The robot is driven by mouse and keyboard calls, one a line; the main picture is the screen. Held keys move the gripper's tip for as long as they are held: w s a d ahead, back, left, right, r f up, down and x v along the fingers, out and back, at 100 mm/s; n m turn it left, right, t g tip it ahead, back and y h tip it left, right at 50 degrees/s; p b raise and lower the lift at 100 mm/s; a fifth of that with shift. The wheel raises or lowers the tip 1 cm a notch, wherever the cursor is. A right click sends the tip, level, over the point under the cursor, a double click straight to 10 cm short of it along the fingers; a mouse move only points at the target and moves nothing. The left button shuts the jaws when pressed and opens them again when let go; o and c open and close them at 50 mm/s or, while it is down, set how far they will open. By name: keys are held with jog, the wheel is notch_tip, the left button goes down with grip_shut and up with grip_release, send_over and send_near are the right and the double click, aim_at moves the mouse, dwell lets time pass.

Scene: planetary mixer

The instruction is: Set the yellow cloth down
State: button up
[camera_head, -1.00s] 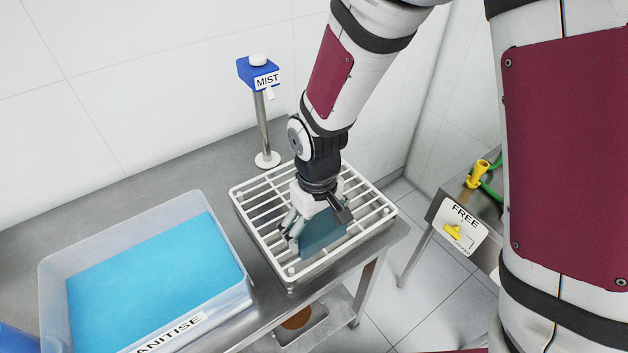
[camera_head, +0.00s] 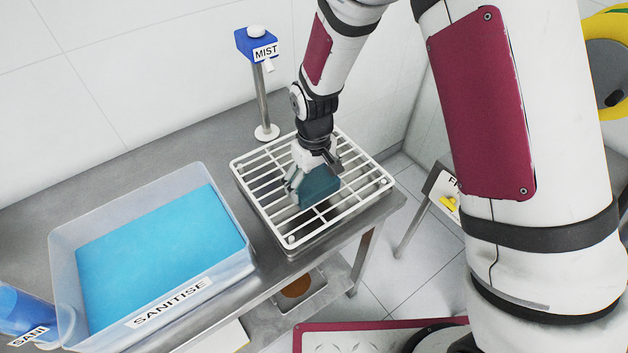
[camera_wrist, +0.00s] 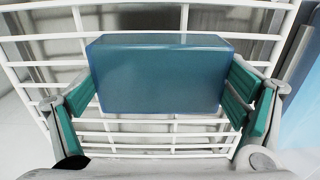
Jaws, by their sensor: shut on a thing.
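I see no yellow cloth in my gripper. My gripper (camera_head: 314,177) is shut on a teal-blue rectangular block (camera_head: 320,188), which also shows in the wrist view (camera_wrist: 158,75) between two green-padded fingers. In the wrist view the rack's bars (camera_wrist: 150,150) pass behind the block. I cannot tell whether the block touches the bars. The block's far side is hidden.
A clear tub of blue liquid labelled SANITISE (camera_head: 235,268) stands left of the rack. A blue MIST post (camera_head: 262,95) stands behind. The steel counter (camera_head: 215,148) is bare behind the tub. A sign with a yellow mark (camera_head: 449,203) is at the right.

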aim_at(314, 181)
jog(key=shift+f, duration=0.15)
jog(key=o, duration=0.7)
jog(key=shift+o, duration=0.2)
notch_tip(314, 181, up, 11)
jog(key=b, duration=0.2)
jog(key=s+d+r+m+t, duration=0.1)
jog(key=s+d+r+m, duration=0.15)
jog(key=d+r, duration=0.35)
jog(key=s+d+r+m+t, duration=0.1)
jog(key=s+d+r+t, duration=0.2)
jog(key=r, duration=0.6)
jog(key=s+d+r+m, duration=0.1)
jog(key=s+d+r, duration=0.1)
jog(key=s+d, duration=0.2)
jog(key=s+d+r+m+t, duration=0.1)
jog(key=s+d+r+m, duration=0.1)
jog(key=s+d, duration=0.3)
jog(key=s+r, duration=0.1)
jog(key=s, duration=0.2)
jog(key=shift+r+t, duration=0.25)
jog(key=shift+t, duration=0.05)
jog(key=shift+s+d, duration=0.1)
